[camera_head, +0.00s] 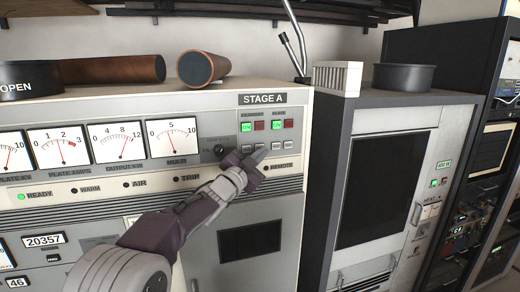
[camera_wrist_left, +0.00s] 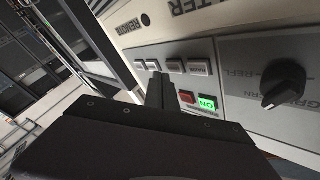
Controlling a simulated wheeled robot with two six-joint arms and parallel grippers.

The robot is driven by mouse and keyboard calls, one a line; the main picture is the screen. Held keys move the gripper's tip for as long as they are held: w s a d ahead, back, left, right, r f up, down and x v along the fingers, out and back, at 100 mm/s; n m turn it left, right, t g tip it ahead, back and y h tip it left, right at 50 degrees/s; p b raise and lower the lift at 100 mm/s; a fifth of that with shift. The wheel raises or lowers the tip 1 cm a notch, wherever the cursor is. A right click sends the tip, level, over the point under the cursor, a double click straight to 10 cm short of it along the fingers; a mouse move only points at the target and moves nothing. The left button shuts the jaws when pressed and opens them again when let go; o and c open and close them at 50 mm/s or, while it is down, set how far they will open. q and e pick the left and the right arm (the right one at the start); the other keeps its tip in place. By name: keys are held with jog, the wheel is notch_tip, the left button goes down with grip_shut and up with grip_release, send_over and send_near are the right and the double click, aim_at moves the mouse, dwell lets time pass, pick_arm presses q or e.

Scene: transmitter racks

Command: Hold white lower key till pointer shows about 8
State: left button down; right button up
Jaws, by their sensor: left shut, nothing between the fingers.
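The STAGE A panel has a row of small white keys (camera_head: 289,144) under its green and red buttons. The same row shows in the left wrist view (camera_wrist_left: 198,68). Their lettering is too small to read. My left gripper (camera_head: 262,155) is shut and empty, its tip at this row just below the keys. In the left wrist view its dark fingers (camera_wrist_left: 159,88) reach up to the row and partly cover one key. I cannot tell whether the tip touches a key. The OUTPUT KW meter (camera_head: 118,142) and the MULTI meter (camera_head: 171,138) are left of the keys; their pointers are hard to read.
A black knob (camera_head: 220,150) sits left of the keys; a large one shows in the left wrist view (camera_wrist_left: 284,86). A lit green button (camera_head: 246,127) and a red button (camera_head: 260,125) are above the keys. Copper cylinders (camera_head: 203,68) lie on top of the cabinet.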

dwell(0.7)
pick_arm(q)
jog(key=shift+w+a+p, duration=0.15)
jog(key=shift+w+p, duration=0.15)
jog(key=shift+w, duration=0.15)
jog(key=shift+w+a+r+p, duration=0.1)
jog(key=shift+w+a+p, duration=0.05)
jog(key=shift+w+p, duration=0.2)
dwell(0.5)
dwell(2.7)
jog(key=shift+s+d+b, duration=0.25)
jog(key=shift+s+b, duration=0.55)
